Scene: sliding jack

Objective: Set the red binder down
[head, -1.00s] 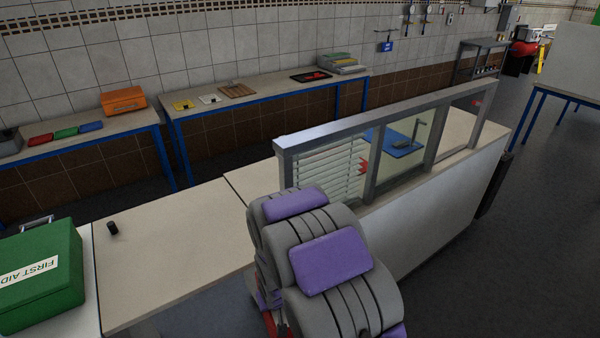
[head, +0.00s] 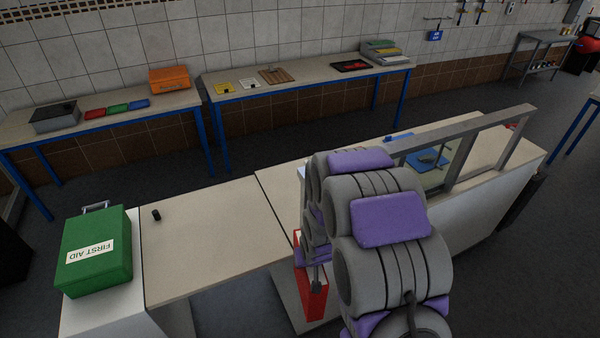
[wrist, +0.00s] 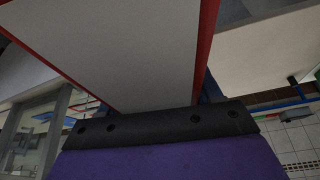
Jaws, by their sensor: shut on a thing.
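The red binder (head: 310,286) shows in the head view below and left of my arm, upright, in front of the near edge of the beige counter (head: 215,225). My arm hides part of it. In the wrist view the binder (wrist: 120,50) fills the upper middle, with pale pages between red covers. My gripper (wrist: 160,118) is shut on the binder; its fingers are mostly hidden behind the dark bar of the wrist. In the head view the fingertips are hard to make out.
A green first aid box (head: 96,250) stands on a white surface at the left. A small black cylinder (head: 156,215) stands on the counter. A framed sliding window (head: 460,155) rises at the counter's right. The counter's middle is clear.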

